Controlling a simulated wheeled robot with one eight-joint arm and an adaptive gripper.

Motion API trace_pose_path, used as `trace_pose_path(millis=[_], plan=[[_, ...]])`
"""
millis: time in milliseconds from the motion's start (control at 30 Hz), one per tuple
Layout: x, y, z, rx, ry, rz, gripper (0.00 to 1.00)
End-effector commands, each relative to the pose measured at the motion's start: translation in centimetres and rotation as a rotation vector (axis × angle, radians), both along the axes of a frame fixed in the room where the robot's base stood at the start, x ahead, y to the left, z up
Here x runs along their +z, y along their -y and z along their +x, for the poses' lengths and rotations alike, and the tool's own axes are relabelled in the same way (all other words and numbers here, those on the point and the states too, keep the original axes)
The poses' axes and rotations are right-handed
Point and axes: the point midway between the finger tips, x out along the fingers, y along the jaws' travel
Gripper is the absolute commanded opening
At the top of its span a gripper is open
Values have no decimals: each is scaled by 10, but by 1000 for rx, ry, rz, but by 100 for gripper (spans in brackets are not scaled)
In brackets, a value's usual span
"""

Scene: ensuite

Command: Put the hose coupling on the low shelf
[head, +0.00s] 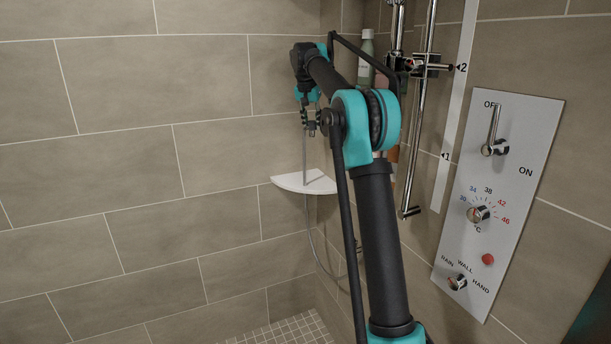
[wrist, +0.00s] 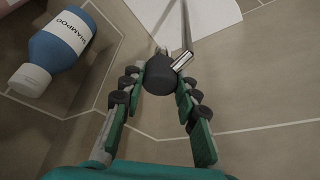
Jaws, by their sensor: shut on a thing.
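My gripper (head: 309,119) hangs above the white corner low shelf (head: 303,182), with a clear gap between them. In the wrist view my gripper (wrist: 159,90) is shut on the hose coupling (wrist: 160,77), a dark round end with chrome parts beyond it. In the head view the coupling is too small to make out clearly between the fingers. A grey hose (head: 306,155) runs down from the gripper past the shelf. The white shelf also shows at the top of the wrist view (wrist: 215,14).
A shampoo bottle (wrist: 62,45) lies close on the left in the wrist view. A pale green bottle (head: 366,58) stands high in the corner behind my arm. Chrome rails (head: 424,120) and a control panel (head: 498,200) are on the right wall. The left wall is bare.

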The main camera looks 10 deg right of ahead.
Motion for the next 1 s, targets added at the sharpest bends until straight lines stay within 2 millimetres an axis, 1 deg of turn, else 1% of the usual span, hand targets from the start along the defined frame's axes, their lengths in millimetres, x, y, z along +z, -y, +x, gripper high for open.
trace_pose_path(millis=[67,167,500,600,733,933,1000], plan=[[-8,0,0,0,0,0,0],[-29,0,0,0,0,0,0],[-112,0,0,0,0,0,0],[-133,0,0,0,0,0,0],[-152,0,0,0,0,0,0],[-163,0,0,0,0,0,0],[-171,0,0,0,0,0,0]])
